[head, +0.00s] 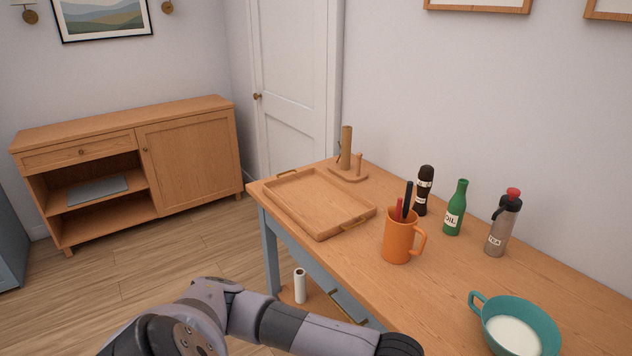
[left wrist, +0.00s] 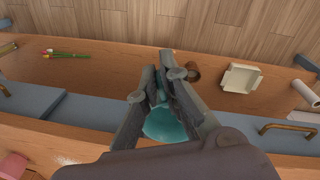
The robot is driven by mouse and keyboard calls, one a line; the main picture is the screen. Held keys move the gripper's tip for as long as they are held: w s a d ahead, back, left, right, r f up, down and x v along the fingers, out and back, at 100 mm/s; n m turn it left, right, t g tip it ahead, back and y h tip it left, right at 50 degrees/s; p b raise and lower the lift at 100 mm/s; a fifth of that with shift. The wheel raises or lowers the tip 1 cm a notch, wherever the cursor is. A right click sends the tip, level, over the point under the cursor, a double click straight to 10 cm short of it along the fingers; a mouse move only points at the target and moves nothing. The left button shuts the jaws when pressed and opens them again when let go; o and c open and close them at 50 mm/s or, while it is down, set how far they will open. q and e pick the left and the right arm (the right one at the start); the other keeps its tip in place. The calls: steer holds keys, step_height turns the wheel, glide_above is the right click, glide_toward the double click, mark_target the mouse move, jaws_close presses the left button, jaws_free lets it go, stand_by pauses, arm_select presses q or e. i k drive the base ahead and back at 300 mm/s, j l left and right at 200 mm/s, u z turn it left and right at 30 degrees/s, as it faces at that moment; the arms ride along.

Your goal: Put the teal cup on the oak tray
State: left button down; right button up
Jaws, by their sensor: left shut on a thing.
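The teal cup (head: 535,315) is at the lower right of the head view. It looks upright, with a white filling and its handle toward the left. In the left wrist view the teal cup (left wrist: 165,124) is partly hidden between and behind the fingers. My left gripper (left wrist: 160,80) is shut on it; the fingers are outside the head view, where only my arm shows. The oak tray (head: 275,208) lies empty at the far left end of the table, well away from the cup. My right gripper is in neither view.
An orange mug (head: 399,242) holding utensils stands between cup and tray. Along the wall are a dark bottle (head: 423,190), a green bottle (head: 455,210) and a grey bottle (head: 501,228). A wooden stand (head: 347,150) is behind the tray. A paper roll (head: 300,286) is below the tabletop.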

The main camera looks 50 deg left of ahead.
mark_target(353, 211)
steer(key=j, duration=1.6)
